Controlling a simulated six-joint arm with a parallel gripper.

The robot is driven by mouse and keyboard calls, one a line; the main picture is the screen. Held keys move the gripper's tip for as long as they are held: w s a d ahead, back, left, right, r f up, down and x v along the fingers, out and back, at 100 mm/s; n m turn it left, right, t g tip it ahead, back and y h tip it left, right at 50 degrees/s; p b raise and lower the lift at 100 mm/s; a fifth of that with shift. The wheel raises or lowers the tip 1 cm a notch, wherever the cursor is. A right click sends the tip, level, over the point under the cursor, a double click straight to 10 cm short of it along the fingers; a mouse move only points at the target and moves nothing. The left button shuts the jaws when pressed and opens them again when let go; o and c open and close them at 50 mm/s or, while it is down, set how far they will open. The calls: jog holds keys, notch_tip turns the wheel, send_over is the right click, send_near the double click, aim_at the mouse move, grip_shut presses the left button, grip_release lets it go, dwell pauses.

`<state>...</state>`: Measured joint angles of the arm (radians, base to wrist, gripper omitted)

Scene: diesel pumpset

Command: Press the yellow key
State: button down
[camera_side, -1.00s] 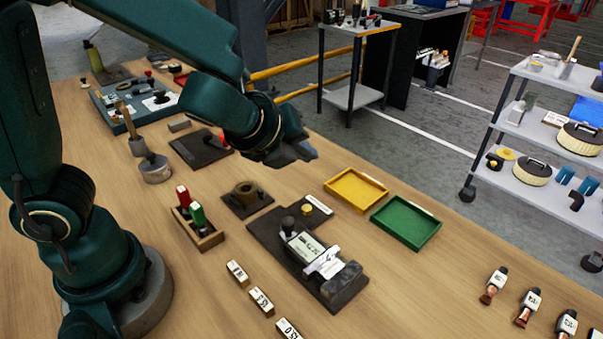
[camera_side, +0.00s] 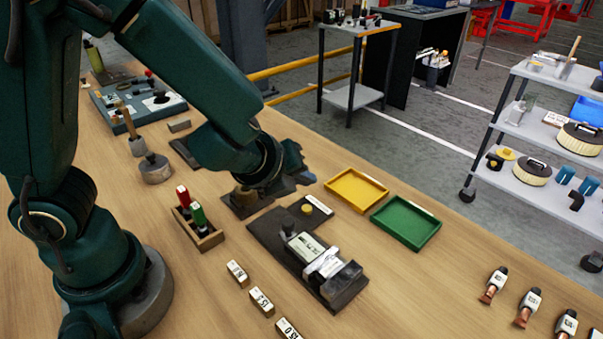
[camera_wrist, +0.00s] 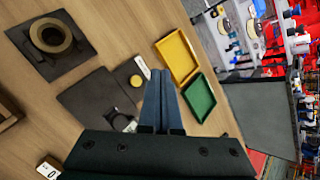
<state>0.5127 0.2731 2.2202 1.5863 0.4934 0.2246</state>
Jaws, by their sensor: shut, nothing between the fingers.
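The yellow key (camera_side: 307,209) is a small round button on the dark base plate (camera_side: 268,228) of a device with a display (camera_side: 305,246). A white label strip (camera_side: 319,204) lies beside it. In the wrist view the yellow key (camera_wrist: 136,80) shows just left of my fingertips. My gripper (camera_side: 294,166) is shut and empty, beyond the key in the side view and apart from it.
A yellow tray (camera_side: 356,189) and a green tray (camera_side: 405,223) lie right of the device. A holder with red and green handles (camera_side: 198,229) stands to the left. A brass ring part (camera_wrist: 50,36) on a dark plate sits beneath my wrist. Several white-labelled blocks (camera_side: 261,301) lie in front.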

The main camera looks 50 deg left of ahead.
jog(key=shift+f, duration=1.95)
jog(key=shift+f, duration=0.2)
dwell(0.5)
jog(key=shift+f, duration=0.25)
jog(key=shift+f, duration=0.4)
dwell(0.6)
jog(key=shift+r, duration=0.85)
notch_tip(320, 180, up, 5)
dwell(0.7)
